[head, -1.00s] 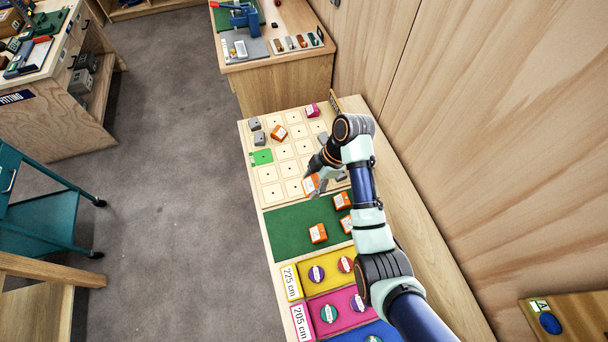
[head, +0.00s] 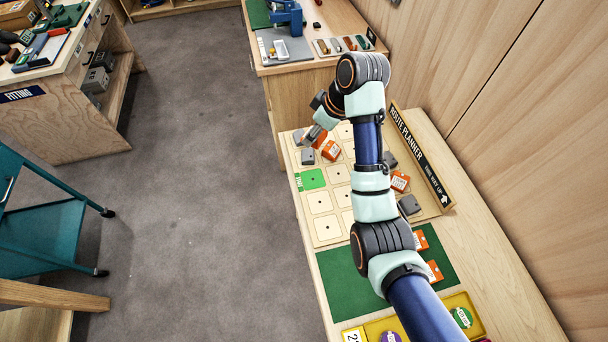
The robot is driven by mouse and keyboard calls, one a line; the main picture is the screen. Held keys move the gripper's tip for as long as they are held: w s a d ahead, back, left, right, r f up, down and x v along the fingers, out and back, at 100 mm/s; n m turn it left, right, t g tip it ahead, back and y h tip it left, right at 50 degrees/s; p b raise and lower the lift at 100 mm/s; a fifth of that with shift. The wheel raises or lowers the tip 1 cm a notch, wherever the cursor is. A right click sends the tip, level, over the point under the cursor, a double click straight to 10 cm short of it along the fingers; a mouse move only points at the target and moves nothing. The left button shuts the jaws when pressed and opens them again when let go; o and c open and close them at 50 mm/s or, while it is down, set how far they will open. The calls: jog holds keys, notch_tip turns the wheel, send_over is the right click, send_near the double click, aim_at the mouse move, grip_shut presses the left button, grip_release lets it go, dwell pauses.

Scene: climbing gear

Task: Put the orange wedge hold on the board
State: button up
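An orange block (head: 330,149) with a pale label sits near the far left corner of the pale gridded board (head: 328,229). Another orange block (head: 400,181) is on the board's right side. Two more, an upper one (head: 420,240) and a lower one (head: 433,271), lie on the green mat (head: 342,280) at the board's near side. I cannot tell by shape which is the wedge. My gripper (head: 314,138) is over the board's far left, close beside the first orange block and above small grey blocks (head: 307,156). Its fingers are small and partly hidden; no held object is clear.
My arm hides the board's middle and part of the mat. A green square (head: 312,179) marks one left cell. Grey blocks (head: 409,205) stand at the board's right, by the upright Route Planner sign (head: 420,156). Several left cells are bare. A yellow tray (head: 378,328) lies nearest.

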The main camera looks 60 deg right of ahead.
jog(key=b, duration=0.4)
send_over(310, 178)
jog(key=s, duration=0.2)
jog(key=f, duration=1.4)
jog(key=shift+w, duration=0.25)
jog(key=shift+f+b, duration=0.95)
jog(key=shift+f, duration=2.05)
jog(key=o, duration=1.2)
jog(key=shift+f, duration=0.15)
jog(key=shift+c, duration=0.2)
jog(key=p+v, duration=0.3)
jog(key=v, duration=0.9)
jog(key=shift+w, duration=0.1)
